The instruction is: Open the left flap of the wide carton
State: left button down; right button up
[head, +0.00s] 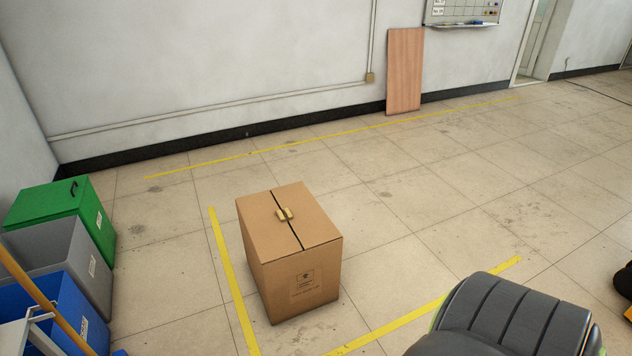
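A brown cardboard carton (292,252) stands on the tiled floor, left of the middle of the head view. Its two top flaps lie shut and meet at a dark seam. A printed label is on the carton's front face. Neither of my grippers shows in the head view, so their state is hidden.
Green (62,211), grey (70,258) and blue (66,310) bins stand along the left edge. Yellow tape (232,280) marks the floor around the carton. A dark ridged rounded object (510,318) fills the lower right. A wooden board (404,72) leans on the wall.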

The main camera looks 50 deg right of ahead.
aim_at(273, 238)
jog(key=z, duration=1.1)
jog(key=i+l, duration=0.2)
jog(key=i, duration=0.25)
